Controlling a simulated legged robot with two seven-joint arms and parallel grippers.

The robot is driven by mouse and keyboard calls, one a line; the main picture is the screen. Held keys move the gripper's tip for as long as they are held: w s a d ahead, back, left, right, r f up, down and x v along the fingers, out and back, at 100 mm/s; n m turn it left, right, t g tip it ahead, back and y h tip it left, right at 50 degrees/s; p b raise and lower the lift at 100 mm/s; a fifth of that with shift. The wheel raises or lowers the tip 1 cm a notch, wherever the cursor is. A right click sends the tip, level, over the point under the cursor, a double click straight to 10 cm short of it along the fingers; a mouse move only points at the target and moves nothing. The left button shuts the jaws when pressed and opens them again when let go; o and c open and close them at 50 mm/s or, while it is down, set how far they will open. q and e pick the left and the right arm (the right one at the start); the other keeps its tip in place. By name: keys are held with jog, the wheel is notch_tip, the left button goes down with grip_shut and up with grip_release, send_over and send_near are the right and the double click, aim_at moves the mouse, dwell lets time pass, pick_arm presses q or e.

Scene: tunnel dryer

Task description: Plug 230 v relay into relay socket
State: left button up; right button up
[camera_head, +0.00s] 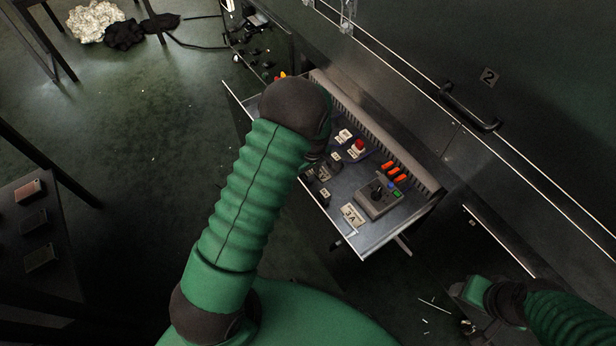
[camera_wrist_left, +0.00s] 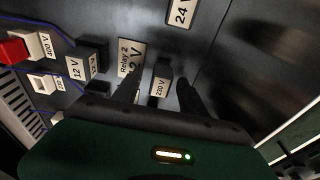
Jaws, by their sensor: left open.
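My left gripper (camera_wrist_left: 158,77) is open in the left wrist view, its dark fingers on either side of a dark relay (camera_wrist_left: 161,72) labelled 230 V. A gap shows on the right side of the relay; contact on the left is unclear. A white socket-like part (camera_wrist_left: 42,83) with a small label, perhaps 230, sits at the left; I cannot tell if it is the relay socket. In the head view my left arm covers most of the gripper (camera_head: 312,165) and the relay. My right gripper (camera_head: 474,291) is at the lower right, its fingers not clear.
The metal panel (camera_head: 375,233) carries a red button (camera_head: 358,147), orange parts (camera_head: 393,172) and a grey knob box (camera_head: 379,198). In the left wrist view a 12 V block (camera_wrist_left: 80,65), a Relay 2 label (camera_wrist_left: 130,56) and a red 400 V part (camera_wrist_left: 17,50) stand close by.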

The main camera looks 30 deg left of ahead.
pick_arm(q)
grip_shut()
